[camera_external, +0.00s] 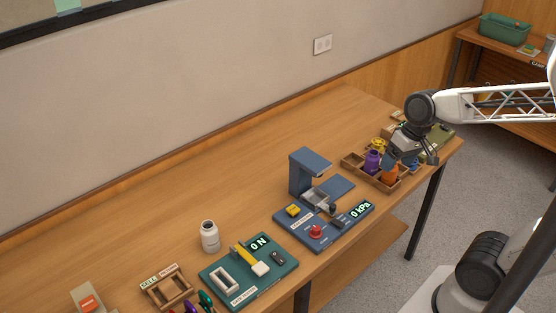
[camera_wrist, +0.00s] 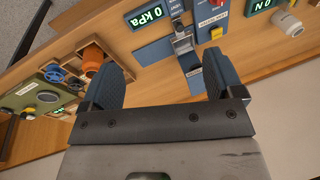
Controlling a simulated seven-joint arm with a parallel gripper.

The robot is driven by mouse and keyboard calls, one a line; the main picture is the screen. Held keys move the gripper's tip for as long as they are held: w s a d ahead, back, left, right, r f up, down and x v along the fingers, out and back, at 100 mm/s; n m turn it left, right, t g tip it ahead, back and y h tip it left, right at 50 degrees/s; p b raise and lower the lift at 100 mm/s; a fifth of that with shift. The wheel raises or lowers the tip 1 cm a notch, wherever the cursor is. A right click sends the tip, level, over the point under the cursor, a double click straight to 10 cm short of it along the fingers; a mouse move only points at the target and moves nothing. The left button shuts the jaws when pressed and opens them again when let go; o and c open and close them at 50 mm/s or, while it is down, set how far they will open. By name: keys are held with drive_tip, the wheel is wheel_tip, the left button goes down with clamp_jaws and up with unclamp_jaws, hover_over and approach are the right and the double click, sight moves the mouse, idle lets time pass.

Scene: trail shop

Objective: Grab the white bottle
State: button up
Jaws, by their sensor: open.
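The white bottle (camera_external: 210,236) stands upright on the wooden table, left of the green board, in the external view. In the wrist view the white bottle (camera_wrist: 287,23) shows at the upper right, beside a green display. My gripper (camera_external: 428,158) is at the right end of the table, over the wooden tray and far from the bottle. In the wrist view my gripper (camera_wrist: 155,85) has its two blue fingers spread apart with nothing between them.
A blue press station (camera_external: 310,172) with a kPa display stands between my gripper and the bottle. A green board (camera_external: 250,273) with a yellow-handled tool lies close right of the bottle. A wooden tray (camera_external: 355,163) holds purple and orange items. The table behind the bottle is clear.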

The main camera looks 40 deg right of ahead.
drive_tip(key=w+a+f+m+g+y, duration=0.15)
drive_tip(key=w+a+m+y, duration=0.25)
drive_tip(key=w+a, duration=0.6)
drive_tip(key=w+a+f+m+y, duration=0.35)
drive_tip(key=w+a, duration=0.35)
drive_tip(key=a, duration=0.5)
drive_tip(key=m+t+y, duration=0.3)
drive_tip(key=m+y, duration=0.1)
drive_tip(key=m, duration=0.7)
approach(204, 228)
drive_tip(key=w+a+f, duration=0.1)
drive_tip(key=a+f, duration=0.1)
drive_tip(key=shift+w+d+r+g+h, duration=0.1)
drive_tip(key=shift+w+r+g+h, duration=0.05)
drive_tip(key=shift+w+g+h, duration=0.1)
drive_tip(key=shift+x, duration=1.35)
drive_tip(key=shift+x, duration=2.55)
drive_tip(key=c, duration=1.1)
